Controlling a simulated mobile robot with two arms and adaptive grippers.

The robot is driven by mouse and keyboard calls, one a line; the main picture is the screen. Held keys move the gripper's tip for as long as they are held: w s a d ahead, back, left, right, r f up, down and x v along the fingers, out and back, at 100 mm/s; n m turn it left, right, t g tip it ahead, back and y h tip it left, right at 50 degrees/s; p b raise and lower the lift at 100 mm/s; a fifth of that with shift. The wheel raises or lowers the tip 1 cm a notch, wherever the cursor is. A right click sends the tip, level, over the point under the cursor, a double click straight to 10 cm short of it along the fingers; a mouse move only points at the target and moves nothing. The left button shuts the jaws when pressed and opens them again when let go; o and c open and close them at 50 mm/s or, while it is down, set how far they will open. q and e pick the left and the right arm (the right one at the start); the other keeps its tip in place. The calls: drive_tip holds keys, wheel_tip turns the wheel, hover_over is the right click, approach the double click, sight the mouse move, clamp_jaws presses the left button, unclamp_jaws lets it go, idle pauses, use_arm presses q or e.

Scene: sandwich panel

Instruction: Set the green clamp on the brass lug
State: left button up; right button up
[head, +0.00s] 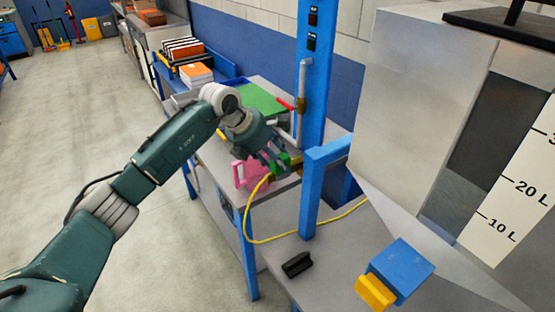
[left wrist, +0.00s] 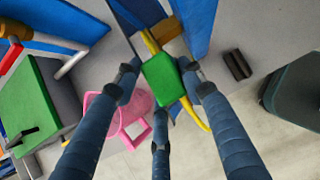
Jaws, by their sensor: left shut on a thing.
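My left gripper (head: 277,163) is shut on the green clamp (left wrist: 163,80), whose block sits between the blue-grey fingers (left wrist: 160,92) in the left wrist view. In the head view the green clamp (head: 279,173) is partly hidden by the fingers. A yellow cable (head: 246,225) runs from the clamp and loops over the bench edge. A brass-coloured piece, apparently the brass lug (left wrist: 167,30), shows just beyond the clamp beside a blue post. A gap seems to lie between clamp and lug, but contact is hard to tell. My right gripper is not in view.
A pink jug (head: 250,172) stands close beside the gripper. A blue upright post (head: 313,75) and a blue frame bar rise just right of it. A black block (head: 297,264) and a blue-and-yellow block (head: 402,270) lie on the front bench. Open floor is at left.

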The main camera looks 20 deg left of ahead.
use_arm(q)
drive_tip(key=o, duration=1.3)
drive_tip(key=shift+f, duration=0.1)
drive_tip(key=shift+o, duration=0.2)
